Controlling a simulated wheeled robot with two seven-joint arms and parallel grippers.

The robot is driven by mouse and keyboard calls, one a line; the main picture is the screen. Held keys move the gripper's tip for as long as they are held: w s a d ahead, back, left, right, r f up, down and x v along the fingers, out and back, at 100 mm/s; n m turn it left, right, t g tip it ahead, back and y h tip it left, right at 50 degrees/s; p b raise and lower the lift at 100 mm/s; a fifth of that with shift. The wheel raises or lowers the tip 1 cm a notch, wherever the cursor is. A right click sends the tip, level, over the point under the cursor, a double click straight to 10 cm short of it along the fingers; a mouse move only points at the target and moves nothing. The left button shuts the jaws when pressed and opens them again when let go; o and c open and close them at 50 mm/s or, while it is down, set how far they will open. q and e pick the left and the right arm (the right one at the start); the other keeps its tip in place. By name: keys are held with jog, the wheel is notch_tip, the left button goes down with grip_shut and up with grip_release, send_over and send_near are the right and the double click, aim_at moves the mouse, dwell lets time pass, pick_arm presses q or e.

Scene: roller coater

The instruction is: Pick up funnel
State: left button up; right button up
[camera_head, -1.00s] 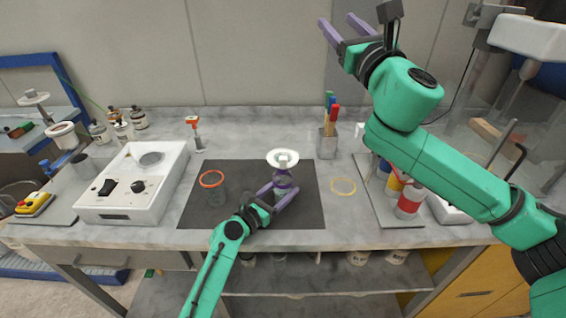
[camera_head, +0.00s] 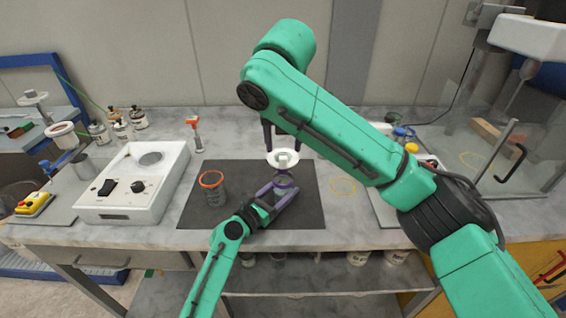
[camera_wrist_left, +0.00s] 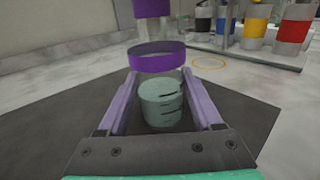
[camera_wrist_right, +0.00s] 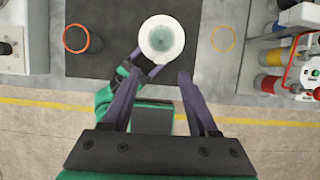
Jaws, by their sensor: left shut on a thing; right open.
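A white round funnel (camera_head: 283,158) shows in the head view, above a purple-ringed jar (camera_head: 284,183) on the dark mat. From above, the funnel's white rim (camera_wrist_right: 145,39) and pale grey inside show in the right wrist view. My left gripper (camera_head: 278,190) is low over the mat, shut on the jar; its grey-green body (camera_wrist_left: 161,103) is between the fingers in the left wrist view. My right gripper (camera_wrist_right: 160,77) is open and empty, fingers pointing down by the funnel; its forearm partly covers the bench behind. A purple piece at the top of the left wrist view is cut off.
An orange-ringed jar (camera_head: 212,190) stands on the mat (camera_head: 305,210) at left. A yellow ring (camera_head: 343,185) lies right of the mat. Colour-banded containers (camera_wrist_right: 270,84) stand to the right.

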aim_at(283, 160)
jog(key=x, duration=0.6)
jog(key=shift+f, duration=0.35)
grip_shut()
dwell(0.9)
